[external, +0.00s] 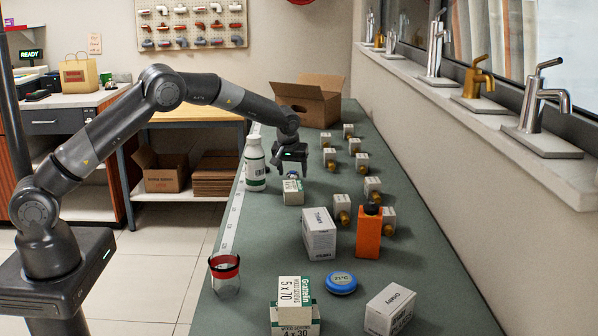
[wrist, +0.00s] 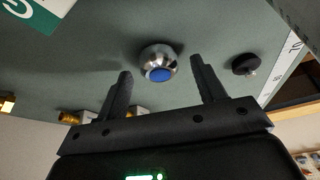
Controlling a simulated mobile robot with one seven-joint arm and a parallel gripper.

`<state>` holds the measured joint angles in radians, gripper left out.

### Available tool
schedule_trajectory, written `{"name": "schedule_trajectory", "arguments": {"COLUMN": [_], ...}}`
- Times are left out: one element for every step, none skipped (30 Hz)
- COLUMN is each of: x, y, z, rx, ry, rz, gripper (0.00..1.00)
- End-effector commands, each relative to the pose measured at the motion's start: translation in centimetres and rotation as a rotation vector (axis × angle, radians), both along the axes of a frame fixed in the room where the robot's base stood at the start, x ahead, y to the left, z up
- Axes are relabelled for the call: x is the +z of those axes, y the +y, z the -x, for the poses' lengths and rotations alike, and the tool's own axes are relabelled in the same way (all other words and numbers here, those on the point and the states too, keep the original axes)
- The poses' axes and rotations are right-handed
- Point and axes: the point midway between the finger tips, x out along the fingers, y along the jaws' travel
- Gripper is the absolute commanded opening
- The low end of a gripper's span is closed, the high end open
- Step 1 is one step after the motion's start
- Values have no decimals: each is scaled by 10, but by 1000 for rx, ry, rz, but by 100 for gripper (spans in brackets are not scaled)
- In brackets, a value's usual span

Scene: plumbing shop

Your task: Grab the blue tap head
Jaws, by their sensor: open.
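The blue tap head (wrist: 158,64) is a round chrome knob with a blue face. In the wrist view it sits on the green bench top, just beyond and between my fingertips. My gripper (wrist: 160,72) is open and empty, with one finger to each side of the knob's line. In the external view my gripper (external: 292,168) points down over the bench, and the tap head (external: 292,175) shows small just below it, partly hidden behind a small white and green box. I cannot tell the exact gap between fingers and knob.
The small box (external: 293,193) stands close in front of the tap head. A white bottle (external: 255,163) is to the left. Several small boxes with brass fittings stand to the right. A dark round part (wrist: 245,64) lies right of the knob in the wrist view.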

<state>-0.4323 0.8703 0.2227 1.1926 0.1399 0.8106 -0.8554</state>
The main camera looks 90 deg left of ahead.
Motion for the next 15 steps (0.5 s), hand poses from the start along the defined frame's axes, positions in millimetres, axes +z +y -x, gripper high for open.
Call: {"name": "schedule_trajectory", "arguments": {"x": [-1, -1, -1, -1, -1, -1, -1, -1, -1, 0, -1, -1, 0, 0, 0], "y": [1, 1, 1, 1, 1, 1, 1, 1, 1, 1, 1, 1, 1, 1, 1], "z": [0, 0, 0, 0, 0, 0, 0, 0, 0, 0, 0, 0, 0, 0, 0], "rx": [0, 0, 1, 1, 1, 1, 1, 1, 1, 1, 1, 1, 1, 1, 1], "ry": [0, 0, -1, -1, -1, -1, 0, 0, 0, 0, 0, 0, 0, 0, 0], "rz": [-1, -1, -1, -1, -1, -1, 0, 0, 0, 0, 0, 0, 0, 0, 0], "gripper": [63, 63, 63, 63, 63, 63, 60, 58, 54, 52, 49, 46, 44, 41, 38]}}
